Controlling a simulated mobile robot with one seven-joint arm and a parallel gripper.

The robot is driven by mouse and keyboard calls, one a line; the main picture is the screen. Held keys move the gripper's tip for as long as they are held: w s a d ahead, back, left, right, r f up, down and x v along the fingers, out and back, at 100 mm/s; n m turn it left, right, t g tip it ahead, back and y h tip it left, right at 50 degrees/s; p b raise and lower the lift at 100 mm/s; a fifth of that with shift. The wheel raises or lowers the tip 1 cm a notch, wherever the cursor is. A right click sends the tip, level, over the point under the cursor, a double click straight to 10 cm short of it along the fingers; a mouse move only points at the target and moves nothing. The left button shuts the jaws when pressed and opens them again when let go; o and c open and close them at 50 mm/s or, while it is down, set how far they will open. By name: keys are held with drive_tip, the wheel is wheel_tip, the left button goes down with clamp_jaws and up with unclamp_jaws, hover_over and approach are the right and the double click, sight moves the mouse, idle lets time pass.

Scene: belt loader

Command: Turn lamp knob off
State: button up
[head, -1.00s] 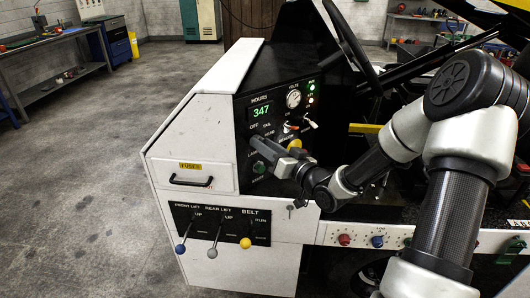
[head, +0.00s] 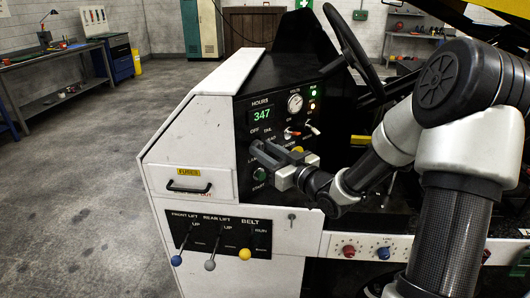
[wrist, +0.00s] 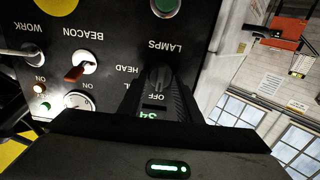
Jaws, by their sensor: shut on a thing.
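The black lamp knob (wrist: 159,77) is on the dark control panel, between the LAMPS label and the OFF mark in the upside-down wrist view. My gripper (wrist: 160,92) is shut on it, one finger on each side. The knob's long side lies roughly in line with the OFF mark; which end is its pointer I cannot tell. In the head view my gripper (head: 262,152) reaches the panel from the right, below the OFF and TAIL labels, and hides the knob.
A green START button (head: 259,174) sits just below my gripper. A red-handled beacon switch (wrist: 75,73) and a work switch (wrist: 22,52) are beside it. Lift levers (head: 210,264) stand out lower down. Open floor lies left.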

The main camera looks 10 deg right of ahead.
drive_tip(key=o, duration=1)
drive_tip(key=p+v, duration=0.1)
drive_tip(key=v, duration=1.6)
drive_tip(key=shift+s, duration=0.25)
